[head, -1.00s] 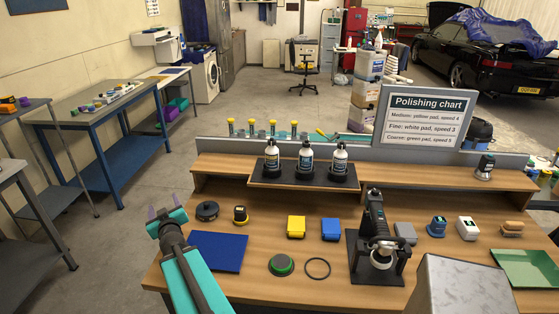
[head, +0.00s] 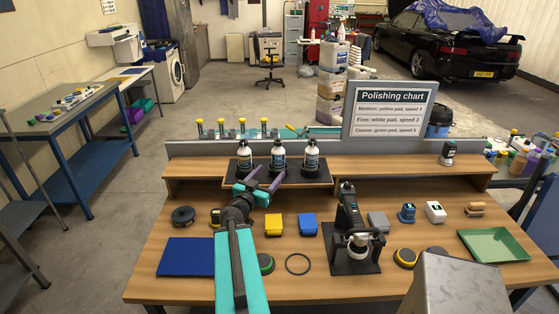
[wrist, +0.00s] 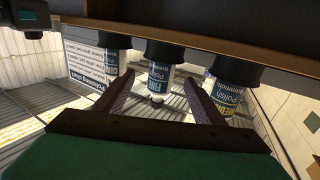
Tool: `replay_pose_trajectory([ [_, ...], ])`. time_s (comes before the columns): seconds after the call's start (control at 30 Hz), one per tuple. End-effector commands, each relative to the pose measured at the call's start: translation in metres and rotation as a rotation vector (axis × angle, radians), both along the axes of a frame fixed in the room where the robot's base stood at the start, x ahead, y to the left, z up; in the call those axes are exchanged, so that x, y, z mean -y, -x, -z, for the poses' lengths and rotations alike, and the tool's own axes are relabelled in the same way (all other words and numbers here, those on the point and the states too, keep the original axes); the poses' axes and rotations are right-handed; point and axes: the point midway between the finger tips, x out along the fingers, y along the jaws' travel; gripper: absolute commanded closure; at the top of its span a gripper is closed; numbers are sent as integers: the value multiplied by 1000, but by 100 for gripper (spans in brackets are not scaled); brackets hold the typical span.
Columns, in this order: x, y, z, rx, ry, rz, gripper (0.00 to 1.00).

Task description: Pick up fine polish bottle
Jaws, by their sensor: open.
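Three white bottles with black caps stand upright on a black rack (head: 318,185) on the raised shelf. The fine polish bottle (head: 278,158) is the middle one. In the wrist view, which is upside down, the fine polish bottle (wrist: 160,79) shows its blue FINE label between my fingers. The medium polish bottle (head: 244,160) stands to its left in the head view, and a third bottle (head: 312,156) to its right. My gripper (head: 265,177) is open and empty in front of the rack. Its purple fingers point towards the bottles; I cannot tell how far short they are.
The bottles to either side stand close to my fingers. On the bench below are a yellow box (head: 274,225), a blue box (head: 307,224), a polisher on a black stand (head: 352,262) and a blue mat (head: 187,256). A polishing chart (head: 391,110) stands behind the shelf.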

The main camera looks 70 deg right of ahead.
Motion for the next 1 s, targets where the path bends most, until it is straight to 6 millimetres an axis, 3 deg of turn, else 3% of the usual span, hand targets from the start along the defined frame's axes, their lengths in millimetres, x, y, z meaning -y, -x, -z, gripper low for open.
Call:
replay_pose_trajectory([
  [1.0,9,-5,4,1,-4,-6,37],
])
